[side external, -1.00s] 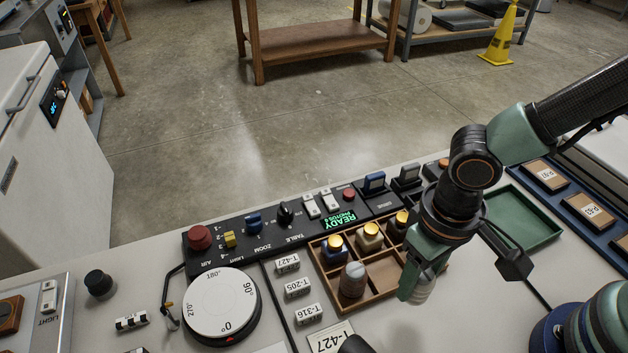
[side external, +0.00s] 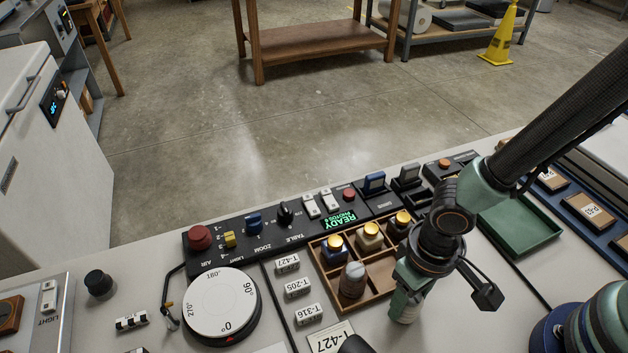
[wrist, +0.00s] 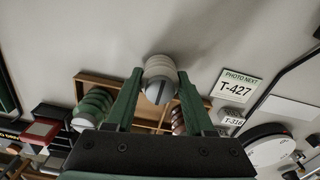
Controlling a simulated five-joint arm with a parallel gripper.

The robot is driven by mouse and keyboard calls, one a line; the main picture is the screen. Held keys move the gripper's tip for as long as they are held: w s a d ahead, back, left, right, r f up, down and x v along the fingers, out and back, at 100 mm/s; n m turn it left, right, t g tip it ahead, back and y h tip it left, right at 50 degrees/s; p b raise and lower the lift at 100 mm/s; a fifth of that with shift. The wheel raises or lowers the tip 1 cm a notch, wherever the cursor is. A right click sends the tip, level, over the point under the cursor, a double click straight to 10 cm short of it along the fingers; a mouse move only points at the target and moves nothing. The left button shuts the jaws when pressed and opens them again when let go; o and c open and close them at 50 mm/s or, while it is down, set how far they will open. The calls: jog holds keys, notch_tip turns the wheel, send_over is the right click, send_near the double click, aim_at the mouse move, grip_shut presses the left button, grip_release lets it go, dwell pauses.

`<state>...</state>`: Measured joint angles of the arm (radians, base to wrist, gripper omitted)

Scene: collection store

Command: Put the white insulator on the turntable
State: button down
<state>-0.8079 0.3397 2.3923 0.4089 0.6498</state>
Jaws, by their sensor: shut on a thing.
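The wooden tray (side external: 378,296) holds a banded piece (side external: 352,280) and several pieces with glowing yellow tops. Small label blocks (side external: 298,288) and a T-427 card (side external: 331,340) lie between tray and turntable. A black control panel (side external: 270,232) runs behind; a bent black stalk (side external: 168,292) stands left of the turntable.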

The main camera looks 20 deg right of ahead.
jog(key=shift+f, duration=0.1)
jog(key=shift+c, duration=1.4)
grip_release()
